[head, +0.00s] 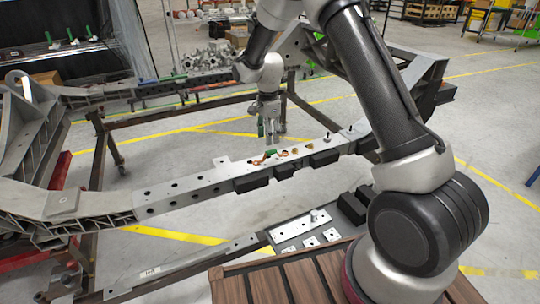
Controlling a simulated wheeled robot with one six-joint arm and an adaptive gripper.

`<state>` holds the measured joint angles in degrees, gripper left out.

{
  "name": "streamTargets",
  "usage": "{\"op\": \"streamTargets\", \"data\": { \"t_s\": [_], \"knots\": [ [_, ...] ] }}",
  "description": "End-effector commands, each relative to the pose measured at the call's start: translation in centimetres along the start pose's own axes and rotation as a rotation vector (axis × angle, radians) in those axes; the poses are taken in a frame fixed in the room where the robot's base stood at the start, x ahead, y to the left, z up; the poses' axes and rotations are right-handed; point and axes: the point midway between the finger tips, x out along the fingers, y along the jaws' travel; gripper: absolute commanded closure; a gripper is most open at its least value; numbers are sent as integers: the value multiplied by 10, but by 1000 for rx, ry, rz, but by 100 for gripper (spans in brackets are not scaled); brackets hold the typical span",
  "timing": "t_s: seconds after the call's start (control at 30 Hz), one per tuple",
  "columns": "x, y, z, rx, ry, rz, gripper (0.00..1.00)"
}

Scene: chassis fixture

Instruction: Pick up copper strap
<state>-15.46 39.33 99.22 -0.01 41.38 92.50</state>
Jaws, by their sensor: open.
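A copper-coloured strap (260,160) lies on the top face of the grey chassis beam (187,186), near the middle of the head view. A small green part (271,152) is right beside it. My gripper (271,140) points down above and just behind the strap, with its fingers apart and nothing seen between them. At this size I cannot tell how far the fingertips are from the strap.
More small copper or brass parts (295,150) sit on the beam to the right. Black blocks (252,184) line the beam's near side. A wooden slatted surface (295,282) and a lower rail with metal plates (303,224) are in front. My arm fills the right side.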

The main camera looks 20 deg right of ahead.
Motion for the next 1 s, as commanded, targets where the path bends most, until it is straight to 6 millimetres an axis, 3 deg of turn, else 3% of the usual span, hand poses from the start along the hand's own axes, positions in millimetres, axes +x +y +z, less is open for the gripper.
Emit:
{"op": "streamTargets", "data": {
  "t_s": [0.17,0.6,0.9,1.0],
  "knots": [
    [13,1,0,33,0,3,56],
    [73,8,1,30,0,3,56],
    [78,8,1,30,0,1,56],
    [78,8,1,30,0,1,74]
  ]
}}
